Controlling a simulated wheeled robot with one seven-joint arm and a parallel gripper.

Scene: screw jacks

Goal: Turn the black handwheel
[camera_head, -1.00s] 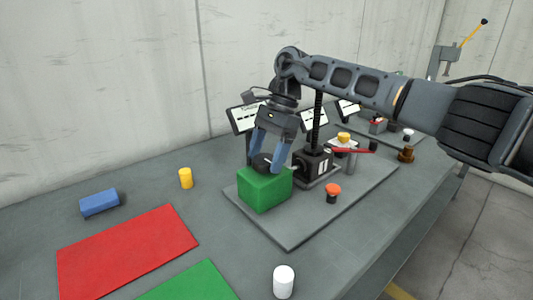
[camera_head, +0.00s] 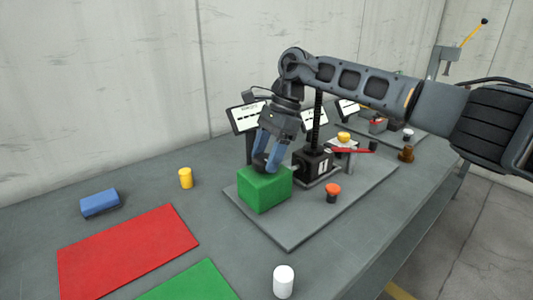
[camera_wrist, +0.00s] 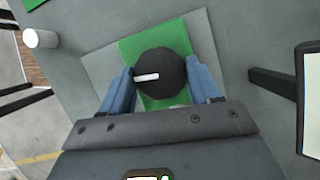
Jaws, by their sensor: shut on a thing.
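The black handwheel (camera_wrist: 160,68) shows in the wrist view as a dark disc with a white mark on it. It sits between the two blue fingers of my gripper (camera_wrist: 162,84), which are shut on it from both sides. In the head view the handwheel (camera_head: 260,161) is partly hidden by the fingers of my gripper (camera_head: 264,157).
An orange-topped button (camera_head: 333,192) stands on the grey plate (camera_head: 290,237) near the jack. Red (camera_head: 125,250) and green (camera_head: 190,283) mats, a blue block (camera_head: 99,202), a yellow cylinder (camera_head: 185,178) and a white cylinder (camera_head: 283,281) are on the bench. Label signs (camera_head: 247,117) stand behind.

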